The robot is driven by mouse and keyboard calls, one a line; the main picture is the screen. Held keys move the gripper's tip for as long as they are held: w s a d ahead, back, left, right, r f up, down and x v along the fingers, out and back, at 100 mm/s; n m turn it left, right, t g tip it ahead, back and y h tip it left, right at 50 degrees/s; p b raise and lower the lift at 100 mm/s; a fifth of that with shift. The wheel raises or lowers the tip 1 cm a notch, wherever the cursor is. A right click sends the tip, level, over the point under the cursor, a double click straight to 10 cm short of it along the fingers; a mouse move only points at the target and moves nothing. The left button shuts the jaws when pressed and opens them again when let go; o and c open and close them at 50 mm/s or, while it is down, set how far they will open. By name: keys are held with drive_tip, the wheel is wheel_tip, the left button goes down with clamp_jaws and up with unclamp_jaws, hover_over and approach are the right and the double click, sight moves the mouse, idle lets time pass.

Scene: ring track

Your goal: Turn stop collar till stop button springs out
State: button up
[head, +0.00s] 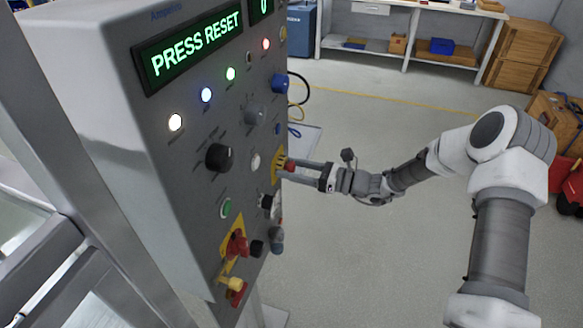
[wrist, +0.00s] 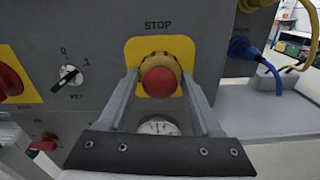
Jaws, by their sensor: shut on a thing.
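The stop button (wrist: 159,82) is a red mushroom head on a yellow plate (wrist: 135,52), under the word STOP in the wrist view. The stop collar (wrist: 160,60) is a yellow ring around its base. My gripper (wrist: 159,78) has one finger on each side of the button, shut on the collar. In the head view my gripper (head: 285,168) reaches the panel from the right, and its fingers partly cover the red button (head: 290,165). Whether the button is pressed in or out I cannot tell. The display (head: 195,50) reads PRESS RESET.
The grey panel carries a black knob (head: 219,157), a green button (head: 226,208) and a red handle (head: 237,246). A round gauge (wrist: 158,127) sits just below the stop button. A key switch (wrist: 70,74) is to its left, a blue plug (wrist: 243,49) to its right.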

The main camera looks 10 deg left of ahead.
drive_tip(key=o, duration=1.4)
drive_tip(key=d, duration=0.5)
drive_tip(key=s+d, duration=0.1)
drive_tip(key=d, duration=0.5)
drive_tip(key=s+d, duration=0.1)
drive_tip(key=d, duration=0.5)
drive_tip(key=shift+s+d, duration=0.2)
